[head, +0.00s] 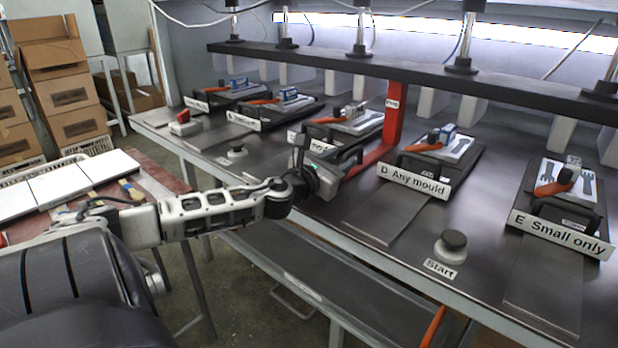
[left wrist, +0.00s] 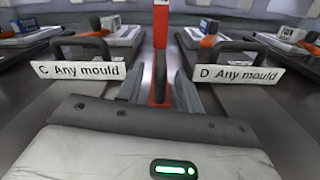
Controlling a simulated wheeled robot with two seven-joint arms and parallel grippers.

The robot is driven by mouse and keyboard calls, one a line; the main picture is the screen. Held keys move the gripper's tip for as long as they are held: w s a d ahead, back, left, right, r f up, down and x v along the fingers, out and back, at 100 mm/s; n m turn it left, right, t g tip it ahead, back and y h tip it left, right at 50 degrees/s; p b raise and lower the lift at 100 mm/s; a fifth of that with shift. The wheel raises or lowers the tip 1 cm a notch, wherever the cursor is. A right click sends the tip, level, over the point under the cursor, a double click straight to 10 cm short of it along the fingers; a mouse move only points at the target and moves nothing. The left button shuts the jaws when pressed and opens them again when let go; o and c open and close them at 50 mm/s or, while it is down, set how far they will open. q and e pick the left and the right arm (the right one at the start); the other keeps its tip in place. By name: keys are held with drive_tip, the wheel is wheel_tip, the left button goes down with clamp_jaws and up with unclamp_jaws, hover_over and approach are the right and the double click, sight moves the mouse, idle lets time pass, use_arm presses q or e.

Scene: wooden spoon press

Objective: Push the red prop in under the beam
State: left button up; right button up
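The red prop (head: 394,115) is an upright post with a long flat red foot running forward along the bench between moulds C and D. Its top meets the lower edge of the black beam (head: 425,75) in the head view; I cannot tell whether it is beneath the beam or just in front. My left gripper (head: 345,172) is low at the front end of the foot. In the left wrist view the fingers (left wrist: 158,90) are apart, one on each side of the red foot, with the post (left wrist: 161,28) straight ahead. My right gripper is not in view.
The "D Any mould" press tray (head: 413,180) is right of the prop, and the C tray's sign (left wrist: 79,70) is to the left. A dark Start button (head: 452,243) stands near the front edge. The E tray (head: 561,235) is far right. Cartons (head: 75,95) stand left.

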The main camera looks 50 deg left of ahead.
use_arm(q)
drive_tip(key=s, duration=0.3)
drive_tip(key=s+d+p, duration=0.1)
drive_tip(key=s, duration=0.6)
drive_tip(key=shift+d+r+p, duration=0.1)
drive_tip(key=shift+d+p, duration=0.2)
drive_tip(key=shift+p, duration=0.1)
drive_tip(key=shift+s, duration=0.3)
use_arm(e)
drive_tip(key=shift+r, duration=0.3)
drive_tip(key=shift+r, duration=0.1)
